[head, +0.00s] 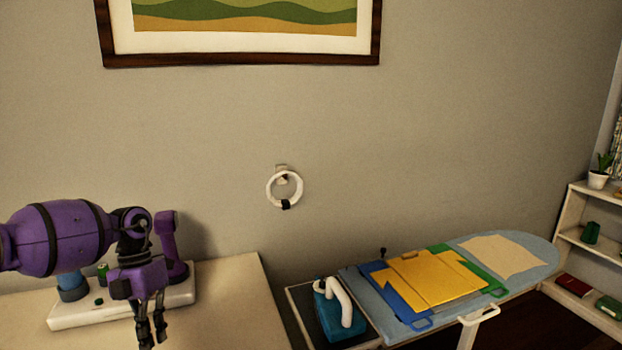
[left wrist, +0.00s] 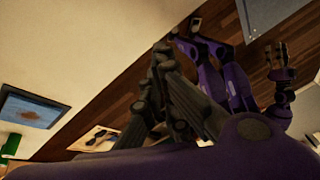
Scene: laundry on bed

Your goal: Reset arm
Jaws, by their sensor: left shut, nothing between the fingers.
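My left arm comes in from the left in the head view. Its gripper (head: 152,328) points down in front of a white board on the pale surface at lower left. The gripper is shut and holds nothing. In the left wrist view the dark fingers of my left gripper (left wrist: 162,52) reach up from the middle, with brown wooden floor behind them. My right gripper does not show in the head view.
The pale surface (head: 232,290) bears a white board (head: 75,316), close to my left arm. To the right stand a teal iron (head: 325,316) and an ironing board (head: 362,290) with a folded yellow garment (head: 428,278). A white shelf (head: 568,215) stands far right. A ring (head: 270,189) hangs on the wall.

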